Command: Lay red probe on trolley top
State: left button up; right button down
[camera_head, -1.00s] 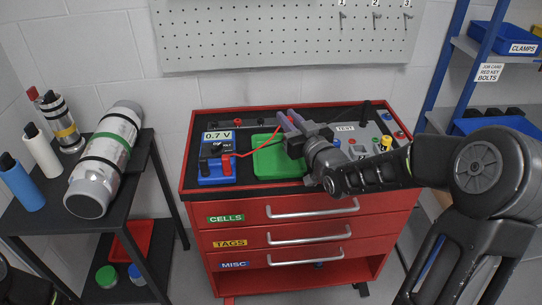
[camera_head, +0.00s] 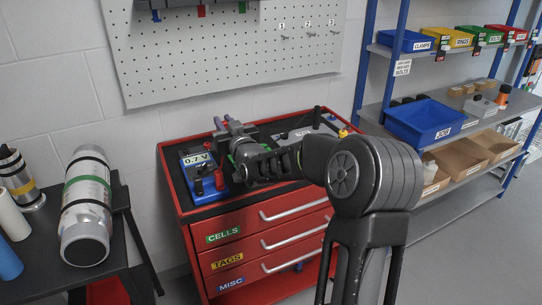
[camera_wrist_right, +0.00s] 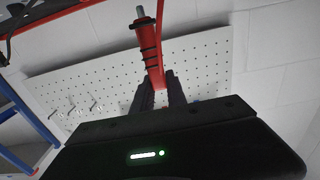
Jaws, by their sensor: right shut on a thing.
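My right gripper (camera_head: 225,128) is over the left rear part of the red trolley's black top (camera_head: 188,210). It is shut on the red probe (camera_wrist_right: 148,45), which shows large between the fingers (camera_wrist_right: 160,95) in the right wrist view, its metal tip pointing up in that picture. In the head view only a small red part of the probe (camera_head: 218,123) shows beside the fingers. The blue meter (camera_head: 193,160) reading 0.7 V stands on the top just left of the gripper. My left gripper is out of view.
My right arm covers much of the trolley top, including most of a green tray. A pegboard (camera_head: 230,50) hangs on the wall behind. A dark side table with cylinders (camera_head: 86,205) is at left. Shelves with a blue bin (camera_head: 425,120) stand at right.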

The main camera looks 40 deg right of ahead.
jog(key=shift+a, duration=0.15)
jog(key=shift+f, duration=0.4)
notch_tip(320, 180, down, 5)
jog(key=shift+f+p, duration=0.2)
jog(key=shift+p, duration=0.1)
notch_tip(320, 180, down, 4)
jog(key=shift+r, duration=0.15)
